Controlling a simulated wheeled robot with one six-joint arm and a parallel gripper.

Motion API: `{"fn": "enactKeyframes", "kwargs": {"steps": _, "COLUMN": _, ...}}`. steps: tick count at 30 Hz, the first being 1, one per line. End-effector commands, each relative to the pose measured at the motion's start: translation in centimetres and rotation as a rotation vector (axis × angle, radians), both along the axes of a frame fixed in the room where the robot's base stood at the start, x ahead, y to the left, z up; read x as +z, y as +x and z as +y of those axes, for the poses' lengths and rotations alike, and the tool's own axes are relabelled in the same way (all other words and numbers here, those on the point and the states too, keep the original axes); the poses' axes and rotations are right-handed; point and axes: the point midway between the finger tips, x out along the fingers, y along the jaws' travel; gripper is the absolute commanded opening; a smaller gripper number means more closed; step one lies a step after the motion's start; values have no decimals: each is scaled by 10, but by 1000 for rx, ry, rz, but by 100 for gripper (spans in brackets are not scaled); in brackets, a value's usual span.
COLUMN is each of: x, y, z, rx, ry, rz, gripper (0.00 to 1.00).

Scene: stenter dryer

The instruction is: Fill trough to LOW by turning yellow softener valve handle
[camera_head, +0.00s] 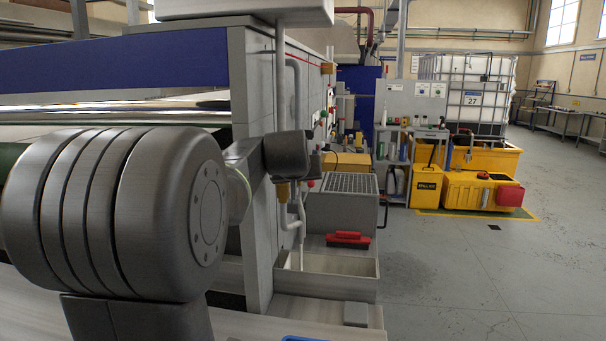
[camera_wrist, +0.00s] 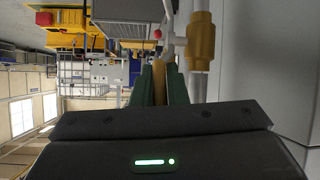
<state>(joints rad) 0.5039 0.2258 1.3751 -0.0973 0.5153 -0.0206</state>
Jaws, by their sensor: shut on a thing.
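My gripper (camera_wrist: 160,78) is shut on the yellow valve handle (camera_wrist: 159,88), which shows as a yellow strip between its two green fingers in the wrist view. The brass-yellow valve body (camera_wrist: 201,40) sits on a white pipe (camera_wrist: 200,84) just right of the fingers. In the head view, the valve body (camera_head: 283,191) shows below my dark gripper housing, which hides the handle and the fingertips. The pale trough (camera_head: 345,265) stands low beside the machine, below and right of the valve. Its liquid level and any LOW mark cannot be made out.
A red-handled brush (camera_head: 348,239) lies at the trough's back edge. A grey box with a grated top (camera_head: 350,184) stands behind it. The machine's grey panel (camera_head: 257,160) is close to my arm. Yellow bins (camera_head: 480,190) stand farther back; the floor at right is free.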

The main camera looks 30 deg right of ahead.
Motion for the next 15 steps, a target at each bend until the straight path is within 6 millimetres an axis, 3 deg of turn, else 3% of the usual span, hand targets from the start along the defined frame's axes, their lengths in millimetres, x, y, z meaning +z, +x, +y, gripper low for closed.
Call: {"fn": "enactKeyframes", "kwargs": {"steps": 15, "x": 2, "y": 4, "z": -4, "rx": 2, "ry": 91, "rz": 125, "gripper": 0}}
